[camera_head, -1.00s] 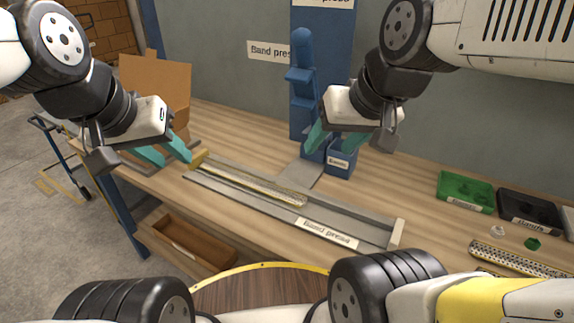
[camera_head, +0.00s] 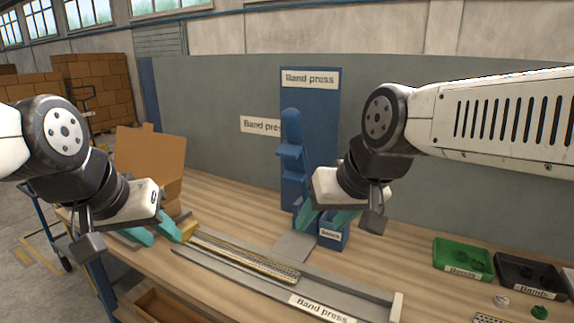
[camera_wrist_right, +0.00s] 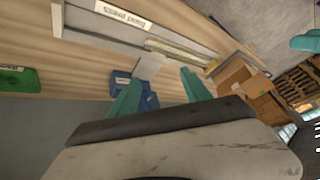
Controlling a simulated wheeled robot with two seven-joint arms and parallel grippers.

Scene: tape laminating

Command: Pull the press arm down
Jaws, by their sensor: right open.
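The blue press (camera_head: 293,190) stands at the back of the bench, with its blue press arm (camera_head: 291,150) raised upright. My right gripper (camera_head: 322,222) is open and empty in front of the press's lower part, below the raised arm, and partly hides the base. In the right wrist view its teal fingers (camera_wrist_right: 159,75) are spread, with a grey plate and blue press parts beyond them. My left gripper (camera_head: 163,238) is open at the left end of the fixture, near a yellow block (camera_head: 187,230). A perforated metal strip (camera_head: 245,258) lies in the grey fixture (camera_head: 335,290).
A green tray (camera_head: 463,259) and a black tray (camera_head: 530,275) stand on the bench at the right. An open cardboard box (camera_head: 150,165) is at the back left. The bench between the press and the green tray is clear.

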